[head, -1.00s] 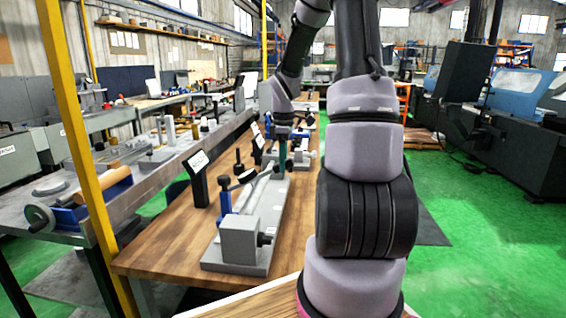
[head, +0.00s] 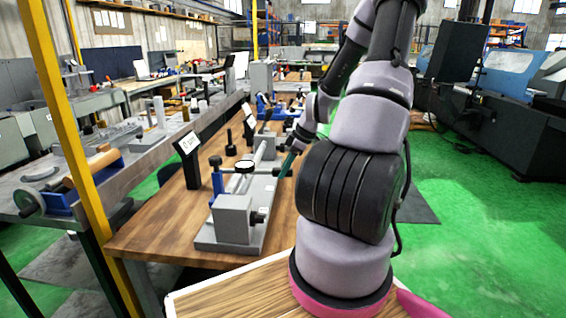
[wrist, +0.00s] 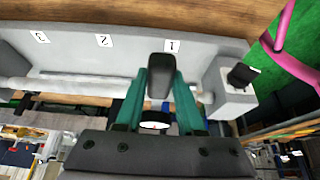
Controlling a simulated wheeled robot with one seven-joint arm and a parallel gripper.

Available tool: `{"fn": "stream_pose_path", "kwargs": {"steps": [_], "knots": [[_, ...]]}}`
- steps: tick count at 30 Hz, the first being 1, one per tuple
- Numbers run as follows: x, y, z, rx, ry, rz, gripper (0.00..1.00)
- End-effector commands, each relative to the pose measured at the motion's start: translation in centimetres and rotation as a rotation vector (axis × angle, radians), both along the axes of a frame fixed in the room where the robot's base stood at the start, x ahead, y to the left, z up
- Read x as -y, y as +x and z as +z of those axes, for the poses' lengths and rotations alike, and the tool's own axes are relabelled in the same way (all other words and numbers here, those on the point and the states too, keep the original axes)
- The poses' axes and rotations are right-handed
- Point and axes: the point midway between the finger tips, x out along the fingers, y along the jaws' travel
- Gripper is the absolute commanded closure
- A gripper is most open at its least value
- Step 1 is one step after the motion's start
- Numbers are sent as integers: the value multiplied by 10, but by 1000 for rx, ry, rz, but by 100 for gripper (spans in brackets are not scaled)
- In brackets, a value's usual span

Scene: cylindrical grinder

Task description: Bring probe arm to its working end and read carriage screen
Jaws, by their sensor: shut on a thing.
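The grinder fixture (head: 232,243) has a grey bed, a grey head block and a pale round bar. It sits on the wooden bench. A blue post (head: 217,180) with a black knob stands at its near left, and a round white-faced dial (head: 244,166) is beside it. My gripper (head: 286,168) is at the bed's right side. In the wrist view its green fingers (wrist: 160,82) are shut on a black handle (wrist: 160,68) near label 1. The dial (wrist: 153,126) shows beyond the fingers. A small tilted screen (head: 187,146) stands left of the fixture; its text is unreadable.
A second sign-like panel (head: 250,120) and dark upright pieces stand farther along the bench. A yellow post (head: 62,130) and a grey side table are at left. Labels 1, 2 and 3 (wrist: 40,38) line the bed. Green floor is open at right.

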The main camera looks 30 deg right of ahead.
Motion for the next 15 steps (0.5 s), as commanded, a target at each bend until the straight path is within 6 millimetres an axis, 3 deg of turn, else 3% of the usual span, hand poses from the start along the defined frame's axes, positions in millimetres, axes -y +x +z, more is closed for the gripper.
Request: {"fn": "stream_pose_path", "kwargs": {"steps": [15], "knots": [[0,-2,-11,21,36,1,100]]}}
